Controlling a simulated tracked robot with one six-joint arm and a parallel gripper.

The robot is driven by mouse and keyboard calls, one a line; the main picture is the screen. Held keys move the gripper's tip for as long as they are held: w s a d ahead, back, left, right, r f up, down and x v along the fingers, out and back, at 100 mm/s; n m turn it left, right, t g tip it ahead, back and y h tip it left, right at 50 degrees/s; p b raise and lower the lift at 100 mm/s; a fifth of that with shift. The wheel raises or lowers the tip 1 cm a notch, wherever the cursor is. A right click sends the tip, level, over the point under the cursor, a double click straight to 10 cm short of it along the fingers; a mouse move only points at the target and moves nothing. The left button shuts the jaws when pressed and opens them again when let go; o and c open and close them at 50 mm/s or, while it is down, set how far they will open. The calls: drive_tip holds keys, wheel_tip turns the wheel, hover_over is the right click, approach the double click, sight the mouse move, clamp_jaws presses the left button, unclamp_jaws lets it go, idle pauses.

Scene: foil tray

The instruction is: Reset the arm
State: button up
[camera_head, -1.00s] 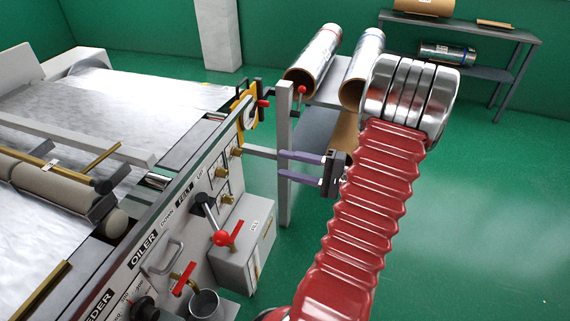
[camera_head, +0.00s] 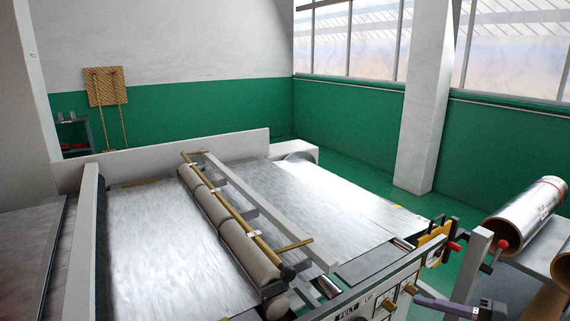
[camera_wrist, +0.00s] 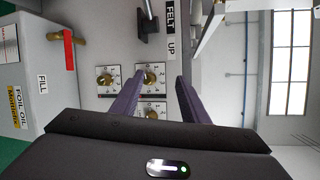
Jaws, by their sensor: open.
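My gripper (camera_wrist: 160,82) shows in the wrist view as two purple fingers, spread apart with nothing between them. Past the fingertips is the machine's side panel, with brass knobs on dials (camera_wrist: 150,75) and a FELT UP label (camera_wrist: 171,30). In the head view only part of my gripper (camera_head: 424,303) shows at the bottom right edge, one purple finger and a dark body, beside the machine's panel. The rest of my arm is out of the head view.
The foil machine (camera_head: 345,200) fills the middle, with rollers (camera_head: 215,207) across it. Foil rolls (camera_head: 525,215) lie at the right. In the wrist view a grey oil box (camera_wrist: 50,75) with a red handle (camera_wrist: 69,50) stands at left. Green floor shows behind the machine.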

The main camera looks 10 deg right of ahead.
drive_tip(key=s+a+r+n+g+h, duration=0.1)
drive_tip(key=s+a+n+g+h, duration=0.1)
drive_tip(key=a, duration=0.6)
drive_tip(key=s+a+r+n+g+h, duration=0.2)
drive_tip(key=a+n, duration=0.4)
drive_tip(key=a, duration=0.3)
drive_tip(key=s+a+r+n+g+h, duration=0.2)
drive_tip(key=s+a+n+h, duration=0.1)
drive_tip(key=a+h, duration=0.3)
drive_tip(key=shift+s+a+r+n+g, duration=0.25)
drive_tip(key=shift+a+n, duration=0.65)
drive_tip(key=shift+a, duration=0.5)
drive_tip(key=shift+w, duration=0.1)
drive_tip(key=shift+c, duration=1.2)
